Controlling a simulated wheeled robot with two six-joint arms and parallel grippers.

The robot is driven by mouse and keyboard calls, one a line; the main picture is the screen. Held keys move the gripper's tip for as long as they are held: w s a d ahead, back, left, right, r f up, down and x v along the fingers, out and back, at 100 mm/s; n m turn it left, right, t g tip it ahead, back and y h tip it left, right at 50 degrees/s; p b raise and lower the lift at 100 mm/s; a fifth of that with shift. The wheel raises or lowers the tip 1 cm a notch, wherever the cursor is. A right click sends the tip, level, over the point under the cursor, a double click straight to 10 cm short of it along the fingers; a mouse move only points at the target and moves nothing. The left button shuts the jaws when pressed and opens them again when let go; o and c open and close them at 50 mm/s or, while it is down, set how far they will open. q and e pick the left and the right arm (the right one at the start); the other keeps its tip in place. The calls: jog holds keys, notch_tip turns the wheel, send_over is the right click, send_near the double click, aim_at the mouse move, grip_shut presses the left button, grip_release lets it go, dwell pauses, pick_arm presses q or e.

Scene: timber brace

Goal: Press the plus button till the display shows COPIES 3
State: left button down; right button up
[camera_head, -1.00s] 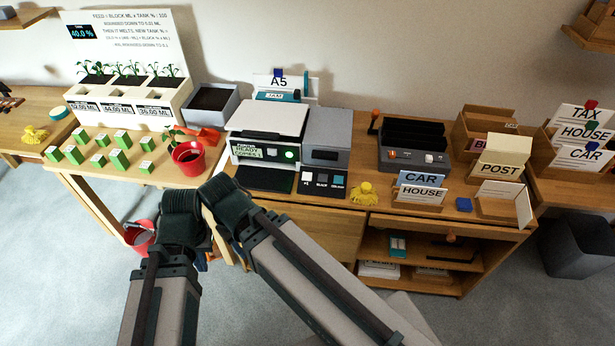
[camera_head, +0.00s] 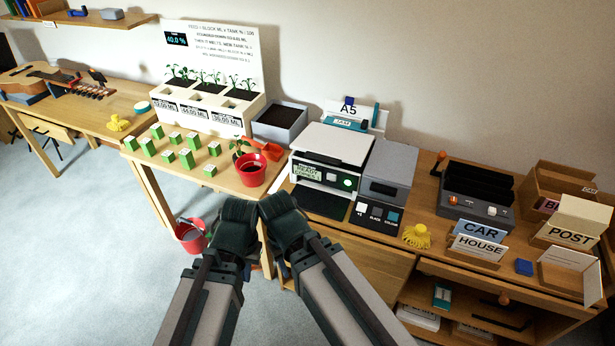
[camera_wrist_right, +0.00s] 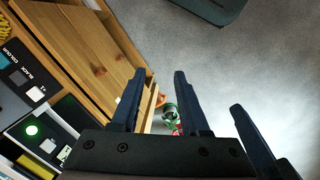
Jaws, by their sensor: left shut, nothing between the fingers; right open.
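The printer (camera_head: 330,150) stands on the wooden desk with its lid down. Its small display (camera_head: 306,172) shows two lines, READY and COPIES; the digit is too small to read surely. A lit green button (camera_head: 347,183) is right of the display. A white key marked +1 (camera_head: 362,208) sits on the lower right panel beside BLACK and COLOUR keys; it also shows in the right wrist view (camera_wrist_right: 36,93). My left gripper (camera_head: 238,210) is shut and empty, in front of the desks. My right gripper (camera_wrist_right: 157,95) is open and empty, touching no key.
A red pot (camera_head: 251,172) with a plant stands left of the printer. A yellow tassel-like object (camera_head: 416,237) and CAR and HOUSE cards are to its right. A red bucket (camera_head: 190,237) is on the floor. Bare carpet lies at the left.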

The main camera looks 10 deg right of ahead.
grip_shut()
dwell(1.8)
